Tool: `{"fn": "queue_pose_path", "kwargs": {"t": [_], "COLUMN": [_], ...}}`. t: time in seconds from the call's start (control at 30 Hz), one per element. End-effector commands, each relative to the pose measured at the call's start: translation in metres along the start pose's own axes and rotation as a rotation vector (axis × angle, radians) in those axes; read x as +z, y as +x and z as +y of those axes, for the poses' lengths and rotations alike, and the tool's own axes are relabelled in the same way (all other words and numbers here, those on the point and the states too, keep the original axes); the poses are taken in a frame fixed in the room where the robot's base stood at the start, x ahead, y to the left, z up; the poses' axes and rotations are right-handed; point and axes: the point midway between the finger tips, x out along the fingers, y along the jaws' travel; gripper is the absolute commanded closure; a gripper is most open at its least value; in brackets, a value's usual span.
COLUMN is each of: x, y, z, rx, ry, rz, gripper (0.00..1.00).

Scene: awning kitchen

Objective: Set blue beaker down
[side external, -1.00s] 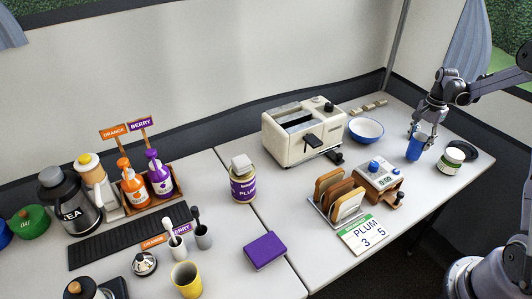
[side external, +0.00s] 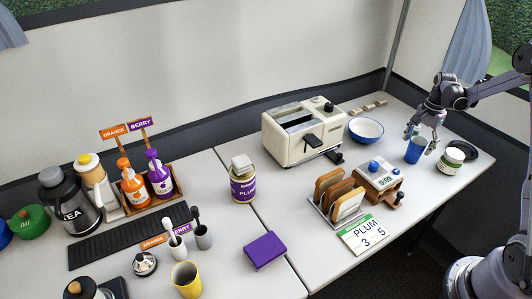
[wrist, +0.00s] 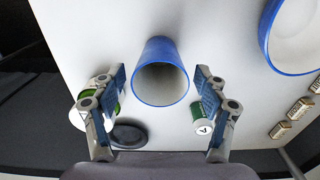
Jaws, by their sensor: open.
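The blue beaker (side external: 414,151) stands upright on the white table at the right, near the table's front edge. In the wrist view the blue beaker (wrist: 161,80) shows its open rim and pale, empty inside. My gripper (side external: 424,135) is open, with its fingers just above and around the top of the beaker. In the wrist view my gripper (wrist: 163,85) has one finger on each side of the beaker, with a gap on both sides.
A white jar with a green label (side external: 453,160) and a dark round lid (side external: 465,149) stand close on the right. A blue-rimmed bowl (side external: 366,130) and a toaster (side external: 303,133) are to the left.

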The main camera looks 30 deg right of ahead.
Motion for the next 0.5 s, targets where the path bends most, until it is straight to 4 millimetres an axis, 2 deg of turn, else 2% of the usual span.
{"fn": "queue_pose_path", "kwargs": {"t": [0.17,0.5], "x": [0.0,0.0], "y": [-0.019,-0.086], "z": [0.0,0.0], "rx": [0.0,0.0], "ry": [0.0,0.0], "rz": [0.0,0.0], "gripper": [0.27,0.27]}}
